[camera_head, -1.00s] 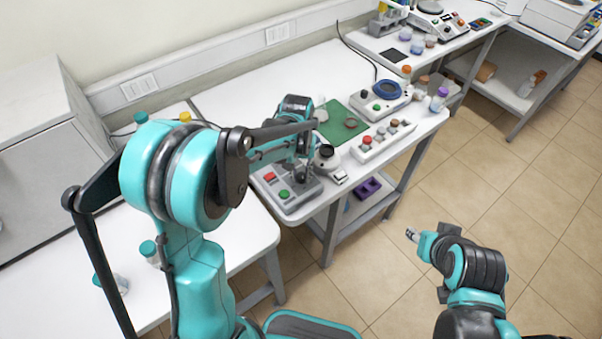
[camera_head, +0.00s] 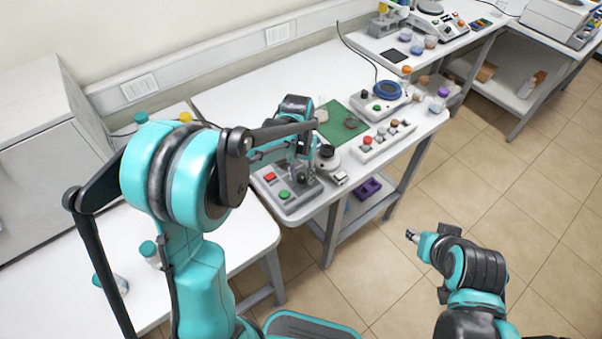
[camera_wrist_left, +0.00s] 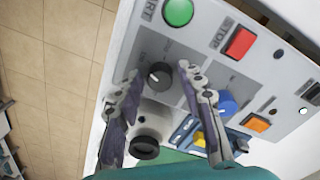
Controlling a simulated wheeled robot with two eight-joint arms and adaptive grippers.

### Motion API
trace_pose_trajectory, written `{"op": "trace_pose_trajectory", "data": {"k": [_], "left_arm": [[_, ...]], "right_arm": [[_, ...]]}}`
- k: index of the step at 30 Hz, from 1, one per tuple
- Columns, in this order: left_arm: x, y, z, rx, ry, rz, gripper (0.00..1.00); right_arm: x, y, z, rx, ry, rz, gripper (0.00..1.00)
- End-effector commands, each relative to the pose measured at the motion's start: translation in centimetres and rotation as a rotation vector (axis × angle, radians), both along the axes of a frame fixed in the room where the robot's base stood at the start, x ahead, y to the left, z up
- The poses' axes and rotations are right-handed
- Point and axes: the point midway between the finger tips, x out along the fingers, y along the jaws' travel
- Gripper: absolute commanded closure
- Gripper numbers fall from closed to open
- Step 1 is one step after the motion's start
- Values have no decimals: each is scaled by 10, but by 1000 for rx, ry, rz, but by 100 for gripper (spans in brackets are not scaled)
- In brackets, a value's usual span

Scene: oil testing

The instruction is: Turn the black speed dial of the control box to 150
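The grey control box (camera_head: 277,195) sits at the near left corner of the middle table, with a red and a green button on top. My left gripper (camera_head: 302,174) is over the box. In the left wrist view this gripper (camera_wrist_left: 158,72) is open, its two fingers on either side of the dial with visible gaps. My right gripper (camera_head: 412,236) is away over the floor, too small to judge.
A white and black device (camera_head: 327,158) stands close beside the box. A green mat (camera_head: 341,124), a button strip (camera_head: 383,142) and a blue-topped device (camera_head: 388,90) lie farther right on the table. In the left wrist view, a blue knob (camera_wrist_left: 227,103) is near the right finger.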

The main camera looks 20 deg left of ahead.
Motion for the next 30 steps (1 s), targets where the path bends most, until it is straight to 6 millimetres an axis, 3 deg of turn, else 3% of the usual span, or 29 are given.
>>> {"op": "trace_pose_trajectory", "data": {"k": [11, 14, 24, 30], "left_arm": [[1, 0, 5, 0, -1, 1, 54], [0, 1, 18, 0, -2, 1, 54], [0, 3, 90, 0, -1, 0, 54], [1, 4, 115, 0, -1, 0, 54]], "right_arm": [[0, 0, 0, 0, 0, 0, 60], [0, 0, 0, 0, 0, 0, 60], [0, 0, 0, 0, 0, 0, 60], [0, 0, 0, 0, 0, 0, 60]]}}
